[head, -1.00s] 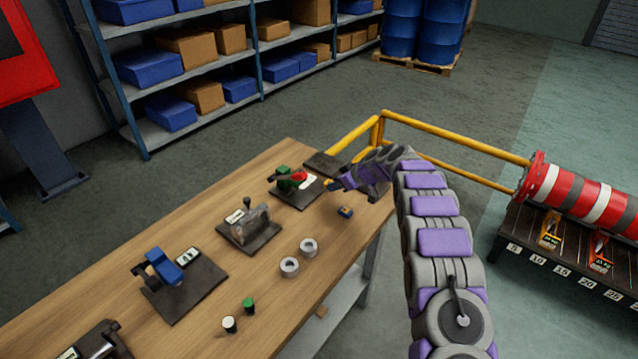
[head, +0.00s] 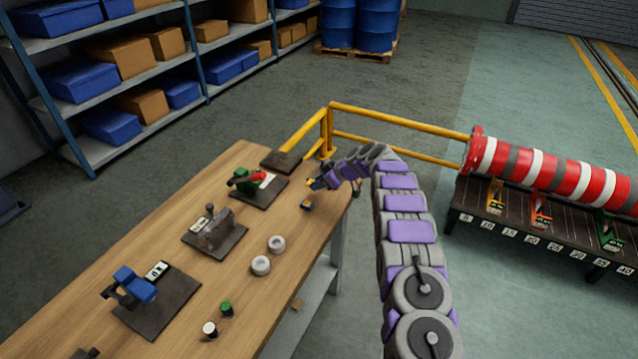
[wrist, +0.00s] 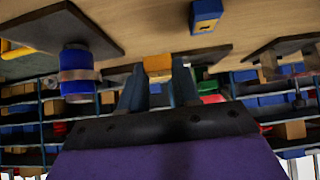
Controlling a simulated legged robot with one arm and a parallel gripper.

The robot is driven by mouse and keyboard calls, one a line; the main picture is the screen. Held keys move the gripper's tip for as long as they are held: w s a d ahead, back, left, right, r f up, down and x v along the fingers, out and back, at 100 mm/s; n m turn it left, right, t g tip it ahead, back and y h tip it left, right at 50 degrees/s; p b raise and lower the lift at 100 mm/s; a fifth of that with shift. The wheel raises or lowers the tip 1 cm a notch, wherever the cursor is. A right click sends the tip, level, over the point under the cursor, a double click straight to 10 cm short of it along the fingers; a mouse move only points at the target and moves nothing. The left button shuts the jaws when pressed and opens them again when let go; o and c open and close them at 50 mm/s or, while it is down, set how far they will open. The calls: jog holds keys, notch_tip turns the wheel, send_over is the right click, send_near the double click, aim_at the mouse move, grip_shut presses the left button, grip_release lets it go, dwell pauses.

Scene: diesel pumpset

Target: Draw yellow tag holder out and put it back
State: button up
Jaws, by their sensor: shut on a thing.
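My gripper (head: 314,184) hangs over the far right end of the wooden table (head: 172,222). In the wrist view its two fingers (wrist: 158,82) are shut on a yellow-orange piece (wrist: 157,64), taken to be the yellow tag holder. Only its end shows between the fingertips. In the head view a small yellow spot (head: 310,182) shows at the fingertips. The held piece appears apart from the black plate (head: 262,192) with the green and red fixture (head: 246,182). Whether it touches the table is hard to tell.
A small blue block with a yellow mark (head: 306,205) lies just below my gripper. Yellow rails (head: 400,124) stand behind. Two grey rings (head: 262,265) and other fixtures lie nearer.

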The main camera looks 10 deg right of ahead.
aim_at(314, 196)
jog(key=shift+d+f+b, duration=0.1)
jog(key=shift+d+b, duration=0.1)
jog(key=shift+b, duration=0.2)
jog(key=shift+d+f+b, duration=0.15)
jog(key=shift+f+b, duration=0.25)
jog(key=shift+f, duration=0.1)
jog(key=shift+a+f+b, duration=0.2)
jog(key=shift+f+b, duration=0.9)
jog(key=shift+f, duration=0.6)
jog(key=shift+f+b, duration=0.25)
jog(key=shift+b, duration=0.3)
jog(key=o, duration=0.9)
jog(key=shift+s+f, duration=0.1)
jog(key=shift+o, duration=0.2)
